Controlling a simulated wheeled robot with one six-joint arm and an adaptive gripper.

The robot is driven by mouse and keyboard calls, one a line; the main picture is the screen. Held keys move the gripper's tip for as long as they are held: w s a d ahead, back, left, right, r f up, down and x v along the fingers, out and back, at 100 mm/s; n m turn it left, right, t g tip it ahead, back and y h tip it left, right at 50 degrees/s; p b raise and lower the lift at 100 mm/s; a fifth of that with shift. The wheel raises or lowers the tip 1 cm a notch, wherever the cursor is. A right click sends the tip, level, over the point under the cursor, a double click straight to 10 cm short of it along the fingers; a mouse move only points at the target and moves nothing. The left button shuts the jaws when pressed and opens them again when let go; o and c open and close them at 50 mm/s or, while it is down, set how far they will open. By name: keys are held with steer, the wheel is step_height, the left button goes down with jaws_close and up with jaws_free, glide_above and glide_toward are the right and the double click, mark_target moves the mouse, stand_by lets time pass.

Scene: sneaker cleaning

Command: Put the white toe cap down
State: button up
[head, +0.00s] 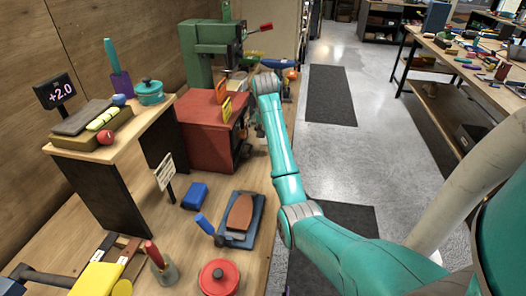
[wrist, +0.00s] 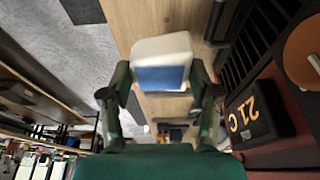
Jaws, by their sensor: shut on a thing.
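In the wrist view the white toe cap (wrist: 162,47) is a rounded white piece with a blue face towards the camera. My gripper (wrist: 161,84) is shut on it, with one dark green finger on each side. A wooden surface shows behind the held piece; I cannot tell the gap between them. In the head view my arm reaches to the right side of the red box, and my gripper and the toe cap are mostly hidden there.
The red box (head: 204,140) stands on the wooden bench beside my arm, with a green machine (head: 209,48) behind it. A dark display reading 21 C (wrist: 255,117) is close on the right in the wrist view. A blue block (head: 195,196) and red-lidded pot (head: 219,277) are nearer.

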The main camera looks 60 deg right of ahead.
steer(key=shift+f, duration=3.85)
steer(key=shift+f, duration=0.1)
steer(key=o, duration=1.2)
